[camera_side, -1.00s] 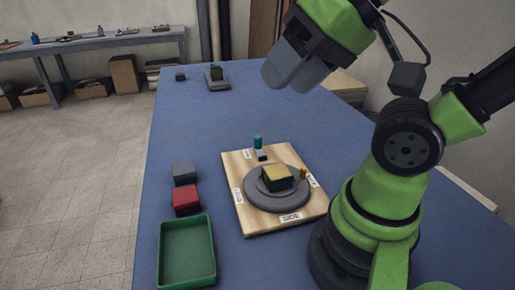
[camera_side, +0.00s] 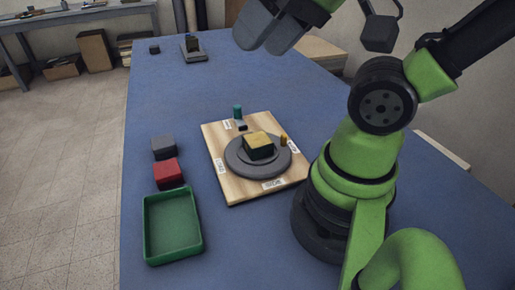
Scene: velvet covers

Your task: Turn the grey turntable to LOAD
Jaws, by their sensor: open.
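The grey turntable (camera_side: 258,158) sits on a light wooden board (camera_side: 233,190) in the middle of the blue table. A square block (camera_side: 258,146), yellowish on top and dark green at its sides, rests on the turntable's centre. A small yellow peg (camera_side: 283,141) stands at the turntable's right edge, near the right label. White labels lie on the board on several sides; the front label (camera_side: 273,184) and the left label (camera_side: 220,165) are too small to read surely. My gripper (camera_side: 258,45) is open and empty, high above the table and well away from the turntable.
A teal peg (camera_side: 237,111) and a small dark piece (camera_side: 242,127) are at the board's back. Left of the board are a grey block (camera_side: 164,148), a red block (camera_side: 168,173) and a green tray (camera_side: 150,233). A grey stand (camera_side: 194,52) is far back. Mid-table behind the board is clear.

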